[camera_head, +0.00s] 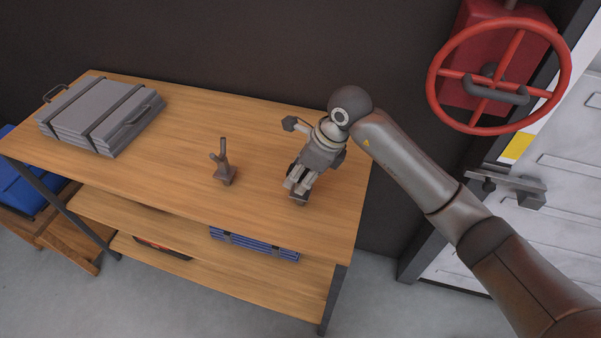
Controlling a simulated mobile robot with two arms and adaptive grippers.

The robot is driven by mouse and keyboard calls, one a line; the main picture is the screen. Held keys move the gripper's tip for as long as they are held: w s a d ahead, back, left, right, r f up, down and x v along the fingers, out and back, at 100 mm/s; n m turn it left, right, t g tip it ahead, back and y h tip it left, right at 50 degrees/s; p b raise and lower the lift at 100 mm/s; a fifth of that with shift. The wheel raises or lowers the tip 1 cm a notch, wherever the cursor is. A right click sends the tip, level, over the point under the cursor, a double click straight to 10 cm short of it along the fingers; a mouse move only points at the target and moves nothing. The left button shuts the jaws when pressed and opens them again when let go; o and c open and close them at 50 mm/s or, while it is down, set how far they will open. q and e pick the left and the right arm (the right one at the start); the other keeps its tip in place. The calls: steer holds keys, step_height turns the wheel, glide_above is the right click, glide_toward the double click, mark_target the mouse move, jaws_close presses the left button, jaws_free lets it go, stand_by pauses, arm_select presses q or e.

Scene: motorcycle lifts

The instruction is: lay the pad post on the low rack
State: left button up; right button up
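A small dark grey post (223,167) with a blocky foot and a short side stub stands upright on the wooden top of the rack (190,180); I take it to be the pad post. My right gripper (297,190) points down over the same top, to the right of the post and apart from it. Its fingers are close together with dark pieces at their tips. I cannot tell whether these are finger pads or something held. My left gripper is not in view.
A grey strapped case (100,115) lies at the left of the top. Blue items (254,245) lie on a shelf below. A red valve wheel (500,75) is on the right, by a white door (560,215). The top between case and post is clear.

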steer(key=o, duration=0.4)
steer(key=shift+r, duration=0.15)
steer(key=b+v, duration=0.2)
steer(key=v, duration=1)
